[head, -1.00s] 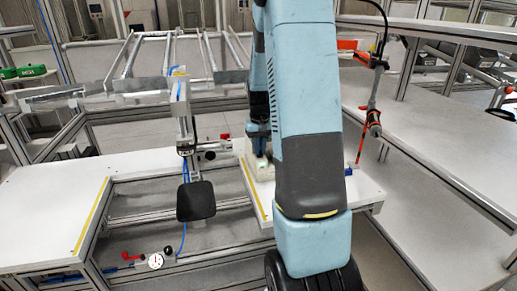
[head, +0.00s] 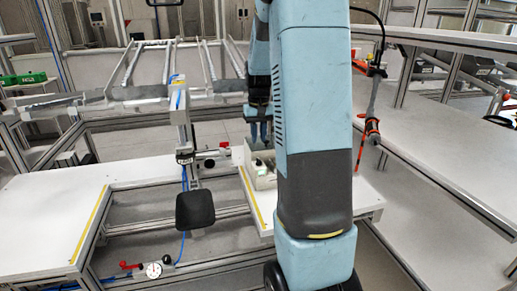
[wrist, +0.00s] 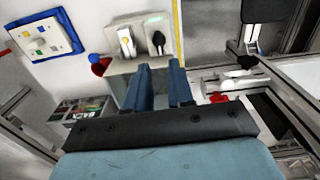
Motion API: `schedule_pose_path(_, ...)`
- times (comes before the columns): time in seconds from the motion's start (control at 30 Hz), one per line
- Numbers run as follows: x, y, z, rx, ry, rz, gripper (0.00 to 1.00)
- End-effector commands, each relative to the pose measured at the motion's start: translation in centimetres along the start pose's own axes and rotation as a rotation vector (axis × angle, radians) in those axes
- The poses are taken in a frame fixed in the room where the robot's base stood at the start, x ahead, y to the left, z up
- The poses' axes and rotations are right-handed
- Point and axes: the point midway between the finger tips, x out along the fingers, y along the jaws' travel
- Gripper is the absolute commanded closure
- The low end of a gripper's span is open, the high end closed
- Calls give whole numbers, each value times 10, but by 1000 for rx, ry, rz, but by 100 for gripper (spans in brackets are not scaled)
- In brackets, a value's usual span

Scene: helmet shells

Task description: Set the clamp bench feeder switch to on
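A pale grey switch box stands on the white bench, beside my arm in the head view (head: 264,181) and beyond my fingers in the wrist view (wrist: 122,68). Its face carries a white lever switch (wrist: 126,42) and a black knob or lever (wrist: 158,42), with a small green patch near its edge. I cannot read labels or tell which one is the feeder switch or its setting. My gripper (wrist: 160,68) is open and empty, its two blue fingers apart and pointing toward the box. In the head view my gripper (head: 261,141) hangs just above and behind the box, partly hidden by my arm.
A white panel with a blue frame and coloured buttons (wrist: 43,38) lies left of the box in the wrist view, with a red knob (wrist: 100,66) between. A clamp post with a black pad (head: 195,210) stands left of the box in the head view. Shelves line the right side.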

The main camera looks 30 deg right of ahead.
Motion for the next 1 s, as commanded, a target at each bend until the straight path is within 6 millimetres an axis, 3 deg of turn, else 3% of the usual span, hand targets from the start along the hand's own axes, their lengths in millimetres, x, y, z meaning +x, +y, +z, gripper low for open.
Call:
schedule_pose_path(0.1, -22, 0, -1, 0, 4, 0, 78)
schedule_pose_path(0.33, -48, 0, -1, 0, 2, 0, 78)
schedule_pose_path(1.0, -54, -1, 0, 0, 2, 0, 78)
